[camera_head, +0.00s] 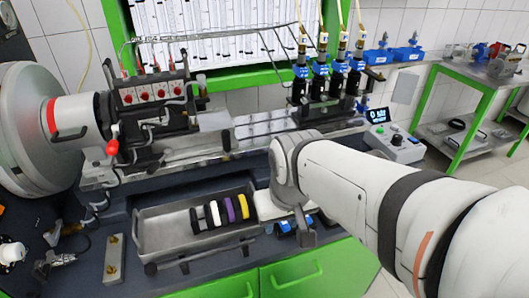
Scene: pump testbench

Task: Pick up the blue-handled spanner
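My arm reaches in from the right, and its wrist hangs over the front of the dark bench. My gripper (305,232) points down near the bench's front edge, just right of the grey tray. Small blue parts (284,227) show right beside it on the bench. They may belong to the blue-handled spanner, but a whole spanner cannot be made out. The wrist covers part of this spot. The fingers are too small and hidden to tell if they are open or shut, or if they touch the blue parts.
The grey tray (165,238) holds black, white, purple and yellow rings. A metal block (114,259) and small fittings lie at the left. The pump rig and a large round machine part stand behind. A control box (394,146) is at the right. Green cabinets (315,272) form the front.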

